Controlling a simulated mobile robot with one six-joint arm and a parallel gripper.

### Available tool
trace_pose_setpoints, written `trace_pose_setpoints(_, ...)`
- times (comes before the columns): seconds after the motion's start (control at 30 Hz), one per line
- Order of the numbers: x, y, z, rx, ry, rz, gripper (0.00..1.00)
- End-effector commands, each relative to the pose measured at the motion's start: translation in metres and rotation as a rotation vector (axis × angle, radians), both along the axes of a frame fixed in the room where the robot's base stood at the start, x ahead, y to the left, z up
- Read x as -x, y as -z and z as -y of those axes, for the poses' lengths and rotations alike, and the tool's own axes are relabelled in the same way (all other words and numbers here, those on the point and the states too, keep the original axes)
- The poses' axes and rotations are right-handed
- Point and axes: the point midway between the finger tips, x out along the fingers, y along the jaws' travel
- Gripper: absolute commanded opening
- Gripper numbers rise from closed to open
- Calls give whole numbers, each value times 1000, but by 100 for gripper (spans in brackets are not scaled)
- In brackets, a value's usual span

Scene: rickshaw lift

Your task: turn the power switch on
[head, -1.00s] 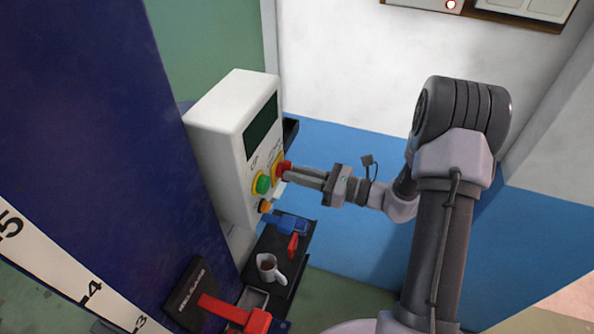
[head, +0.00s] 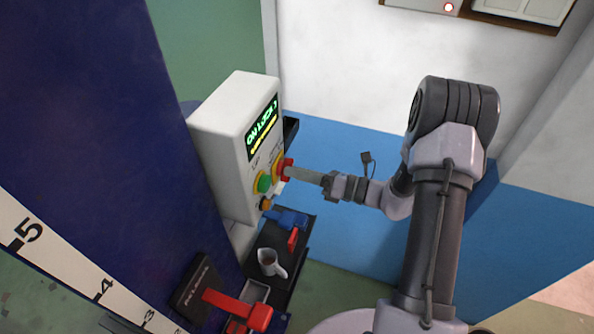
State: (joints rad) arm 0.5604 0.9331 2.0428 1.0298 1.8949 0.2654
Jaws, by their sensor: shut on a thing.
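The power switch (head: 287,166) is a red knob on a yellow plate, on the front of a white control box (head: 222,125). My gripper (head: 291,172) reaches it from the right and is shut on the red knob. The fingers line up one behind the other in this view, and the fingertips partly hide the knob. The box's display (head: 263,128) is lit with green and yellow text.
A green button (head: 264,183) and a small orange knob (head: 266,203) sit left of and below the switch. Below the box, a dark shelf (head: 279,283) holds a white jug (head: 269,262) and red and blue items. A dark blue column (head: 100,130) stands at left.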

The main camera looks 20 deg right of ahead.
Motion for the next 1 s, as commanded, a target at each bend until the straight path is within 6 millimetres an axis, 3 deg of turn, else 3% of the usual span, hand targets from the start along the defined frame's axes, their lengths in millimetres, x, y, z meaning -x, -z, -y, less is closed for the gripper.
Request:
trace_pose_setpoints(0.4,0,0,0,-5,1,-5,0)
trace_pose_setpoints(0.43,0,0,0,-5,1,-5,20)
trace_pose_setpoints(0.5,0,0,0,-5,1,-5,34)
trace_pose_setpoints(0.53,0,0,0,-4,1,-4,36)
trace_pose_setpoints(1.0,2,0,4,-4,2,-4,36)
